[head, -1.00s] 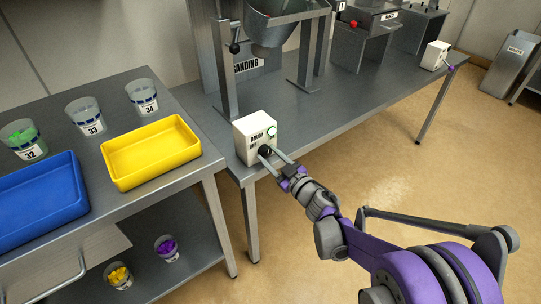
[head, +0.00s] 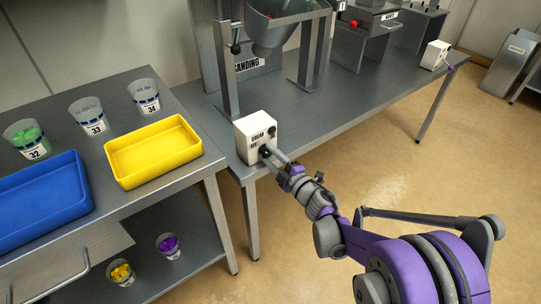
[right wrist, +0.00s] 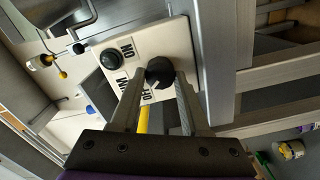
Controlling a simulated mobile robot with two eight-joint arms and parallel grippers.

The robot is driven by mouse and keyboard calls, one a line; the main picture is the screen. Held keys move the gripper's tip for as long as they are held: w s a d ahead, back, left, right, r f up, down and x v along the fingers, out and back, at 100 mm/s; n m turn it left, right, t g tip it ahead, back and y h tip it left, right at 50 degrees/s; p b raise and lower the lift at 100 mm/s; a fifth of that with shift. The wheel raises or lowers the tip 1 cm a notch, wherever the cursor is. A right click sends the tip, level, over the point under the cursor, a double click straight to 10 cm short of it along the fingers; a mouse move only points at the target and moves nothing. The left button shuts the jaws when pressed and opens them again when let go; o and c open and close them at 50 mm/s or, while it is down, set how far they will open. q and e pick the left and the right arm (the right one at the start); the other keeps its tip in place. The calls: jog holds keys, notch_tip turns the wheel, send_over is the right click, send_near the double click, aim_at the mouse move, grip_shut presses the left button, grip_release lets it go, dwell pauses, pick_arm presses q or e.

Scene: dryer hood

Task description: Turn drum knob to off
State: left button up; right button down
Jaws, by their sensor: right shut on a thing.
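The white drum control box (head: 255,133) stands at the front left corner of the long grey bench. It carries a black knob (right wrist: 159,72) low on its face and a round lamp (head: 272,132) above, which looks dark. The lamp also shows as a dark dome in the right wrist view (right wrist: 111,59). My right gripper (head: 267,152) is shut on the knob, with one finger on each side of it in the right wrist view (right wrist: 160,80). The fingers partly hide the lettering, and the knob's pointer is hard to make out. My left gripper is not in view.
A metal hopper (head: 270,32) on a stand rises behind the box. A side table at left holds a yellow tray (head: 154,178), a blue tray (head: 40,212) and numbered cups. Open floor (head: 390,170) lies in front of the bench.

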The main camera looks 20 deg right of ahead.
jog(key=shift+n, duration=0.5)
jog(key=shift+c, duration=1.9)
grip_release()
jog(key=p+v, duration=0.1)
jog(key=v, duration=0.9)
jog(key=shift+s, duration=0.4)
jog(key=shift+d, duration=0.15)
